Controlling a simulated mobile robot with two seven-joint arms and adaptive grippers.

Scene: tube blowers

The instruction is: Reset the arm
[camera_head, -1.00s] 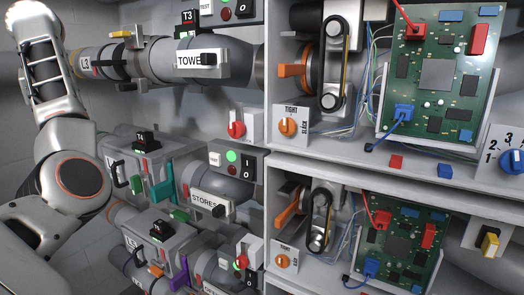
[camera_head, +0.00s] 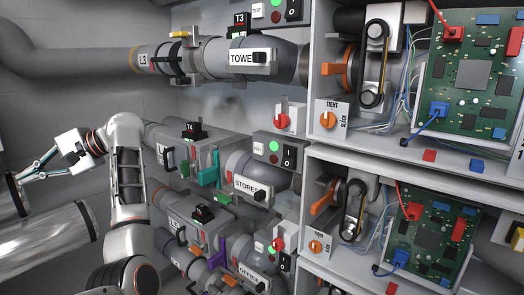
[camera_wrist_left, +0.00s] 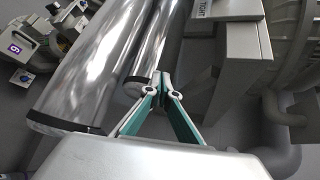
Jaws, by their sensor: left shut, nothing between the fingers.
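My left gripper (camera_head: 20,176) is at the far left of the head view, shut and empty, pointing left away from the blower panels. Its arm comes up from the bottom and bends left at the wrist. In the left wrist view the closed fingertips (camera_wrist_left: 161,76) lie in front of shiny metal pipes (camera_wrist_left: 105,60) and hold nothing. I cannot tell whether they touch the pipes. My right gripper is not in view.
A shiny metal pipe (camera_head: 50,240) runs below the gripper. Labelled tubes, including TOWE (camera_head: 241,58) and STORES (camera_head: 246,184), stand right of the arm. Shelves hold green circuit boards (camera_head: 478,75). Bare grey wall (camera_head: 80,95) shows above the gripper.

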